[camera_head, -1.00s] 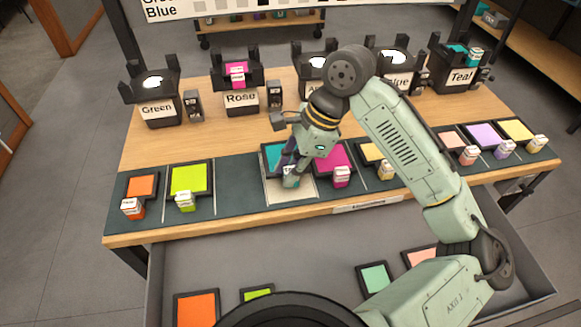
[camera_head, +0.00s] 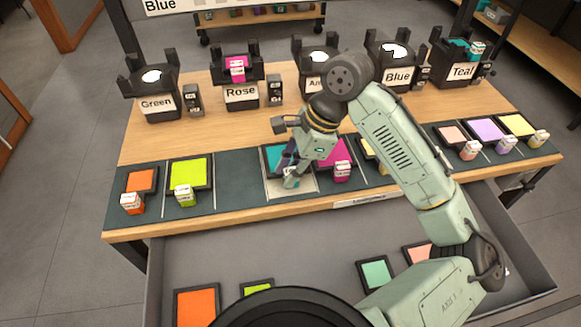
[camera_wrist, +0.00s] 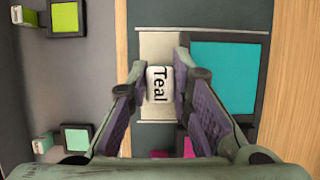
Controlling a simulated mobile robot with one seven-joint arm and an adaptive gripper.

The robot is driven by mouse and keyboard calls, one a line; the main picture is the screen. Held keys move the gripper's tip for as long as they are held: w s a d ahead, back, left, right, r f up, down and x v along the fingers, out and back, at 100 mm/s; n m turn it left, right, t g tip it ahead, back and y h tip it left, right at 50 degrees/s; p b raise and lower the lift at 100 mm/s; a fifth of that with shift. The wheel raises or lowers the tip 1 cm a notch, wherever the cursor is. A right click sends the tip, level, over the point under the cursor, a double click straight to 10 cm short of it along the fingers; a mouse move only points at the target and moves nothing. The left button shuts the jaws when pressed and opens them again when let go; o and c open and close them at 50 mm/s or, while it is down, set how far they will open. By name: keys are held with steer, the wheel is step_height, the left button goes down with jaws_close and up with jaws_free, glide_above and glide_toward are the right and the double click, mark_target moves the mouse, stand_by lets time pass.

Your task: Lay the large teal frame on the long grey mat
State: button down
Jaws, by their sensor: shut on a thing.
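The large teal frame (camera_head: 275,157) has a dark rim and a white label block reading "Teal" (camera_wrist: 158,84) at its near side. It lies at the pale patch (camera_head: 274,189) on the long grey mat (camera_head: 236,181), partly hidden by my gripper in the head view. In the wrist view its teal sheet (camera_wrist: 226,76) looks flat, beside the label block. My gripper (camera_head: 291,179) is low over the mat, its two purple-padded fingers shut on the label block. I cannot tell whether the frame bears fully on the mat.
Orange (camera_head: 141,181), lime (camera_head: 189,172) and magenta (camera_head: 334,152) frames, and several others, lie along the mat. Labelled holders, such as Rose (camera_head: 241,92) and Teal (camera_head: 461,70), stand behind. An open drawer (camera_head: 300,248) below holds more frames.

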steer(key=shift+f, duration=0.25)
steer(key=c, duration=1.4)
jaws_free()
steer(key=shift+o, duration=0.2)
steer(key=s+a+r+p+v, duration=0.1)
steer(key=p+v, duration=0.7)
steer(key=v, duration=1)
steer(key=shift+w+a+r, duration=0.3)
steer(key=shift+a, duration=0.3)
